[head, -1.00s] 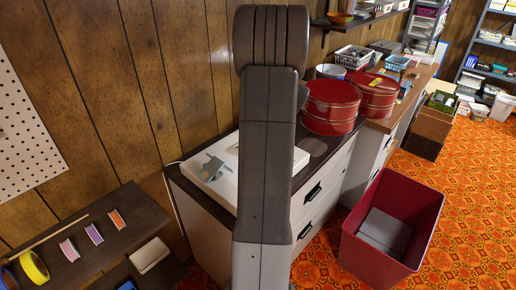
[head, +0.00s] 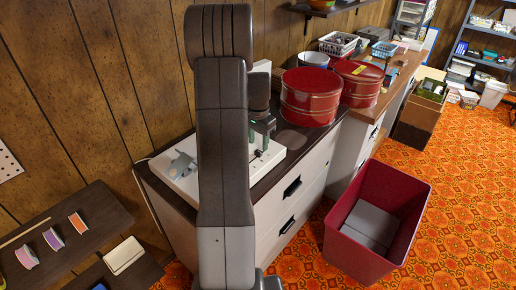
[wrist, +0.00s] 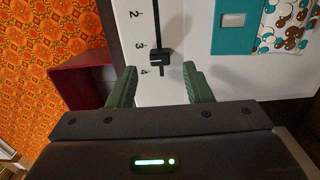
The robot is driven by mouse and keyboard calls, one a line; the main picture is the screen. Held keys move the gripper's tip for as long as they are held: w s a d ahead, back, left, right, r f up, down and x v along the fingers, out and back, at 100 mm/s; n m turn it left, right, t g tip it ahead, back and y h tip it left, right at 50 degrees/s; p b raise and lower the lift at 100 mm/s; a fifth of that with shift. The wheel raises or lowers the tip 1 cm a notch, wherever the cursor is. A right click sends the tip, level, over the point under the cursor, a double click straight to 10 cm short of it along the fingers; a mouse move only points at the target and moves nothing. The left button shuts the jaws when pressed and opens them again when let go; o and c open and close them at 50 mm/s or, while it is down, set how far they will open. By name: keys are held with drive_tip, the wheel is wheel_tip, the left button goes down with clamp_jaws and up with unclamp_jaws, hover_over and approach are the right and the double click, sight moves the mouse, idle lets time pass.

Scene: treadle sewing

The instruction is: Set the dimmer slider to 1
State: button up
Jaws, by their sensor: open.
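The dimmer slider is a black knob (wrist: 160,58) in a dark vertical slot on a white panel (wrist: 180,35) in the wrist view. The knob stands between the printed marks 3 and 4; 2 shows farther up, and 1 is out of frame. My gripper (wrist: 161,84) is open, its two green fingers apart on either side below the knob, with nothing between them. In the head view my gripper (head: 262,128) is over the right part of the white panel (head: 272,160) on the cabinet top. My arm hides part of the panel.
A dark red bin (head: 345,205) is on the orange floor. A dark shelf (head: 75,230) with ribbon spools is at left.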

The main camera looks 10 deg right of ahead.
sight(258, 151)
drive_tip(key=shift+f, duration=1.95)
clamp_jaws()
